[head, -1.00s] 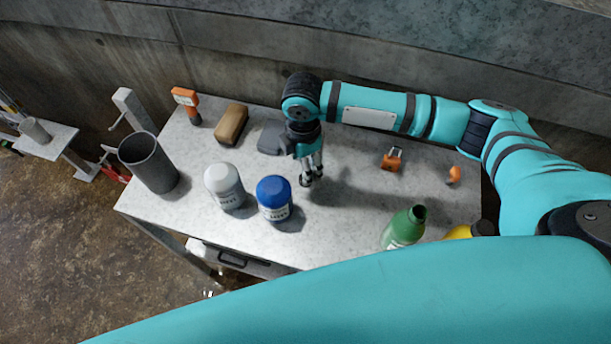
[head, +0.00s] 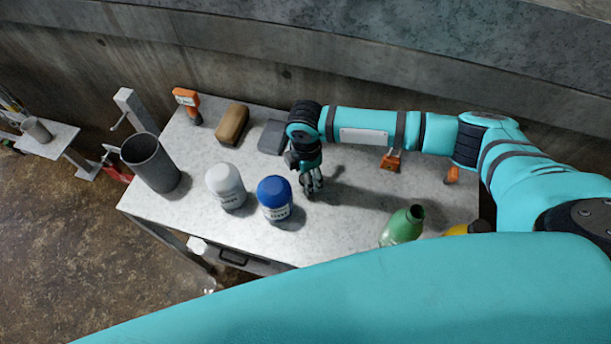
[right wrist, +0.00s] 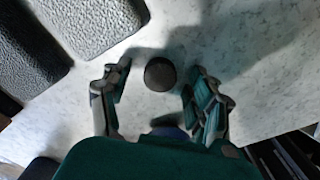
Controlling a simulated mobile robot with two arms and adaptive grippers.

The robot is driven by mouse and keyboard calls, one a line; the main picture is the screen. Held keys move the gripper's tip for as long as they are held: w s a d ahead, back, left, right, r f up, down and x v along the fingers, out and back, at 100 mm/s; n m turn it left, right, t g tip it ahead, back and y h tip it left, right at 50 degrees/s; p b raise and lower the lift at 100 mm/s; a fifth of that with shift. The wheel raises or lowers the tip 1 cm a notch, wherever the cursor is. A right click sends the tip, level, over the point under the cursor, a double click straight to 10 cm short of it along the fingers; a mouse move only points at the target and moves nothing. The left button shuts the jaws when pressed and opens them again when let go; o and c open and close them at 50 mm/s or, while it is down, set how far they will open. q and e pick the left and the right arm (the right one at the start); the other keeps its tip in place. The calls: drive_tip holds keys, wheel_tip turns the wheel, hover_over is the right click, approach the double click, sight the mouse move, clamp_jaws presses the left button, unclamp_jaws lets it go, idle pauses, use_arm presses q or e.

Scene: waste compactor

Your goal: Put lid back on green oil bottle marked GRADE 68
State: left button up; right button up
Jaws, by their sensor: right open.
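The green bottle (head: 404,226) stands at the front right of the table in the head view, its dark mouth uncovered. Its label is mostly hidden by my teal arm, so GRADE 68 cannot be read. A small dark round lid (right wrist: 160,74) lies on the table in the right wrist view. My right gripper (head: 312,189) is open, pointing down at the middle of the table; in the right wrist view its fingers (right wrist: 160,82) stand apart on both sides of the lid, not gripping it. The lid is hidden in the head view. My left gripper is not in view.
A blue-capped bottle (head: 274,197) and a white bottle (head: 226,187) stand left of the gripper. A yellow bottle (head: 458,231) is beside the green one. A grey block (head: 271,137), brown block (head: 232,124) and orange padlock (head: 390,162) lie behind. A grey cup (head: 150,164) is far left.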

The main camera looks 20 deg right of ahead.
drive_tip(key=shift+c, duration=0.2)
drive_tip(key=c, duration=0.7)
drive_tip(key=shift+c, duration=0.2)
drive_tip(key=shift+r, duration=0.15)
wheel_tip(320, 180, up, 10)
drive_tip(key=b, duration=0.1)
